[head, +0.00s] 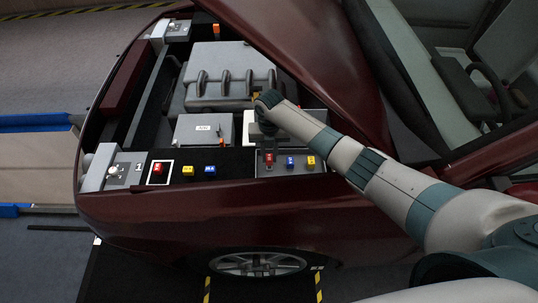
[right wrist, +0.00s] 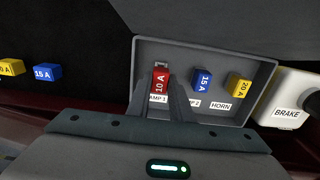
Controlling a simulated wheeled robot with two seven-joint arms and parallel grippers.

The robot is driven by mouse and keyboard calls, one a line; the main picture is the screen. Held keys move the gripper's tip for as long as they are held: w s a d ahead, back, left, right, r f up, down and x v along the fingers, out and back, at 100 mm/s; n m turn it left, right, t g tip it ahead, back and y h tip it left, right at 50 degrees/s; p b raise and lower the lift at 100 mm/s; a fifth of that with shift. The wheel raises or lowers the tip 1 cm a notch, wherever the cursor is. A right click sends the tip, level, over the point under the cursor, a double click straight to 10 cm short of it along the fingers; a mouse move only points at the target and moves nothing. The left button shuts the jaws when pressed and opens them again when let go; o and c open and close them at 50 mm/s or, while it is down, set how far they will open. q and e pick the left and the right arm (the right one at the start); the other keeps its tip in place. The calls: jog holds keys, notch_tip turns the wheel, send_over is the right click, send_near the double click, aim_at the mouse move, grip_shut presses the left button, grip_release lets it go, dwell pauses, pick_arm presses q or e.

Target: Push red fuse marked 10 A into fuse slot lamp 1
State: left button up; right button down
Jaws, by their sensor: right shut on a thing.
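A red fuse marked 10 A (right wrist: 160,82) is at the LAMP 1 place of the grey fuse box (right wrist: 265,72), leftmost in its row. It also shows in the head view (head: 269,158). My right gripper (right wrist: 162,100) is shut on this fuse, its fingers reaching in over the LAMP 1 label and partly covering it. I cannot tell how deep the fuse sits in the slot. In the box, a blue 15 A fuse (right wrist: 202,80) stands in the middle and a yellow 20 A fuse (right wrist: 238,86) above HORN. My left gripper is not in view.
A second red fuse (head: 158,168) lies in a white-outlined square on the black ledge, with a yellow fuse (head: 188,170) and a blue fuse (head: 210,170) to its right. A white BRAKE reservoir (right wrist: 290,100) stands close right of the box. The raised dark red hood (head: 300,60) rises behind my arm.

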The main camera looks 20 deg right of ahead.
aim_at(269, 157)
dwell(0.3)
jog(key=shift+f+b, duration=0.8)
jog(key=shift+f, duration=0.45)
dwell(0.4)
jog(key=c, duration=1.5)
grip_release()
notch_tip(269, 157, up, 6)
jog(key=shift+r+b, duration=0.2)
jog(key=shift+b, duration=0.8)
jog(key=shift+r, duration=0.55)
jog(key=shift+a, duration=0.15)
